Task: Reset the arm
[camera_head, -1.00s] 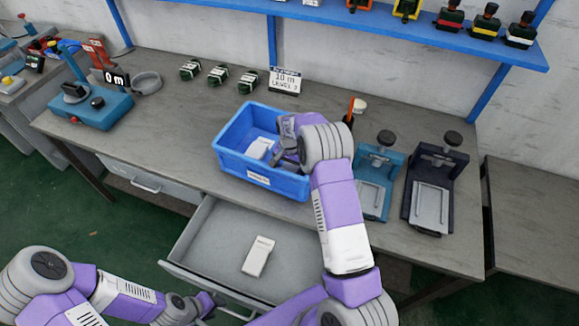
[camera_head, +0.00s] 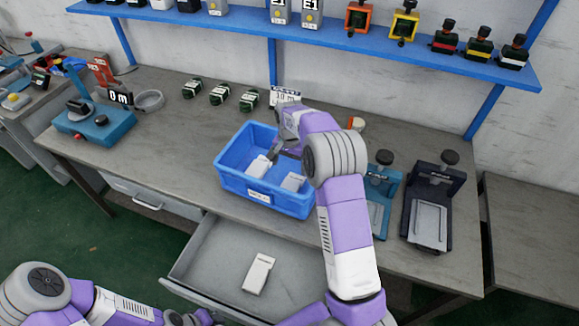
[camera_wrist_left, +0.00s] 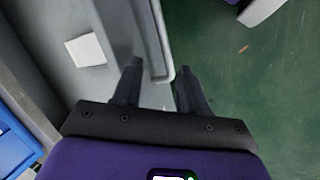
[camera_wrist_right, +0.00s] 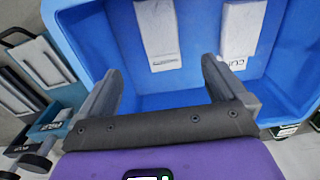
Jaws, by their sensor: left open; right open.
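My right gripper (camera_head: 275,150) is open above the blue bin (camera_head: 232,187). In the right wrist view its spread fingers (camera_wrist_right: 162,72) hold nothing. Two white blocks lie in the bin, one on the left (camera_head: 257,167) and one on the right (camera_head: 293,182); both show in the right wrist view, flat and apart, beyond the fingertips (camera_wrist_right: 158,35) (camera_wrist_right: 241,38). My left arm is low at the left in the head view, its gripper cut by the bottom edge. In the left wrist view the left gripper (camera_wrist_left: 157,82) is open and empty by the drawer's edge.
The drawer (camera_head: 215,262) stands open below the bin with a white block (camera_head: 258,273) in it. Teal (camera_head: 380,205) and dark (camera_head: 430,215) press fixtures stand right of my right arm. Several dark parts (camera_head: 220,94) lie behind the bin. The bench's left middle is clear.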

